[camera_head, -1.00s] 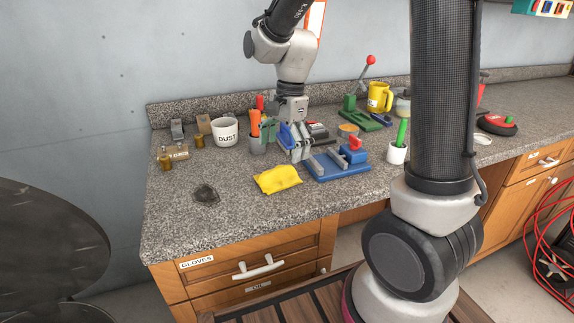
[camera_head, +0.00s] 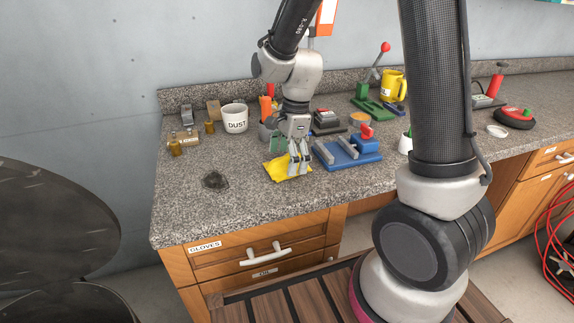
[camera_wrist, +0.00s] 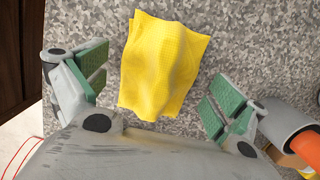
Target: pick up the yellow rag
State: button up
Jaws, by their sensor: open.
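The yellow rag (camera_head: 280,170) lies crumpled on the speckled granite counter (camera_head: 240,205), near its front edge. My gripper (camera_head: 296,172) is above the rag's right part and hides some of it in the head view. In the wrist view the rag (camera_wrist: 163,65) lies between and beyond the two green-padded fingers of my gripper (camera_wrist: 155,95). The fingers are wide apart and hold nothing. I cannot tell the exact height of the fingertips over the rag.
A blue vise-like fixture (camera_head: 348,153) stands close to the right of my gripper. A grey cup with orange-handled items (camera_head: 268,133) is behind it. A white DUST mug (camera_head: 235,118) stands at back left. A dark crumpled patch (camera_head: 215,180) lies left, with bare counter around it.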

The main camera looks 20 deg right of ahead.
aim_at(287, 156)
jog(key=shift+f, duration=0.15)
jog(key=shift+c, duration=0.4)
jog(key=c, duration=1)
notch_tip(287, 156, up, 10)
jog(key=shift+r, duration=0.1)
